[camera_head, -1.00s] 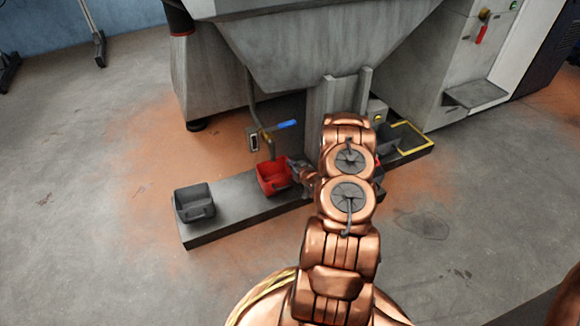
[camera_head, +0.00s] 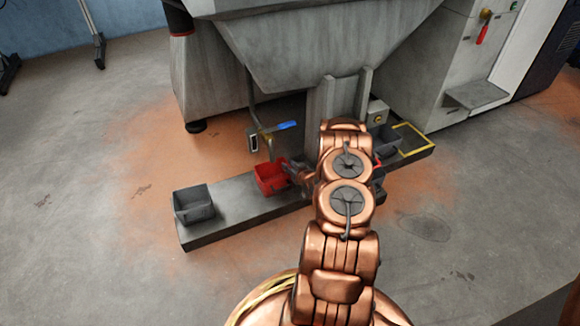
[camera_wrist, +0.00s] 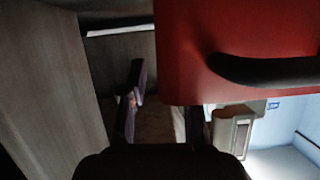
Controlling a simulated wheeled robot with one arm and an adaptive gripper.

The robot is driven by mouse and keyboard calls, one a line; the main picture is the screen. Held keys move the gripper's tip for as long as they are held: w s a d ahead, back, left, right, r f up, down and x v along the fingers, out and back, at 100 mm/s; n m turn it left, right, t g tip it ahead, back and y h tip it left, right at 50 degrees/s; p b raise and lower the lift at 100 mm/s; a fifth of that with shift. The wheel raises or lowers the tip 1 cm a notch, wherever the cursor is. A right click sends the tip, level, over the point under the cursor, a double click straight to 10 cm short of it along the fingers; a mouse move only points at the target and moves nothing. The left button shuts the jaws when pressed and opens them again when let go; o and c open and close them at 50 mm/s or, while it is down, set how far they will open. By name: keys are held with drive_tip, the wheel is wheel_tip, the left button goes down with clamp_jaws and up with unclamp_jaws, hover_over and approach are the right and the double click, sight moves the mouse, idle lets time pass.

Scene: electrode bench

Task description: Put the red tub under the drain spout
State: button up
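The red tub (camera_head: 268,184) stands on the low grey ledge, at or just in front of the foot of the drain spout (camera_head: 268,142) with the blue-handled valve (camera_head: 281,126). I cannot tell whether it is exactly below the outlet. My gripper (camera_head: 291,172) is at the tub's right side. In the wrist view the red tub (camera_wrist: 235,40) fills the upper right, with its dark handle (camera_wrist: 265,70) across it. My gripper's fingers (camera_wrist: 163,105) show below and left of the tub, spread apart. The tub partly hides one finger.
A grey tub (camera_head: 193,207) stands on the left end of the ledge (camera_head: 235,212). Another dark tub (camera_head: 386,140) stands to the right, beside a yellow-outlined square (camera_head: 414,138). The grey hopper (camera_head: 320,50) overhangs the ledge. Open floor lies in front.

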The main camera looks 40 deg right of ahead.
drive_tip(key=shift+s+r, duration=0.15)
drive_tip(key=shift+r, duration=0.05)
drive_tip(key=p+v, duration=0.4)
drive_tip(key=v, duration=0.8)
drive_tip(key=a+r+n+g+y, duration=0.1)
drive_tip(key=a+r+g, duration=0.5)
drive_tip(key=r, duration=0.4)
drive_tip(key=a+r+n+g, duration=0.2)
drive_tip(key=a+r+g, duration=0.2)
drive_tip(key=a+r, duration=0.55)
drive_tip(key=s+a+r+g+y, duration=0.1)
drive_tip(key=s+a+r+g, duration=0.1)
drive_tip(key=s+a+r, duration=0.3)
drive_tip(key=s+a+r+g+y, duration=0.1)
drive_tip(key=s+a+r, duration=0.5)
drive_tip(key=s+a, duration=0.6)
drive_tip(key=s+a+r+n+g+y, duration=0.1)
drive_tip(key=s+a+r+g, duration=0.2)
drive_tip(key=s+a+r, duration=0.2)
drive_tip(key=s+a, duration=0.3)
drive_tip(key=s, duration=0.3)
drive_tip(key=shift+a+r, duration=0.2)
drive_tip(key=shift+r, duration=0.05)
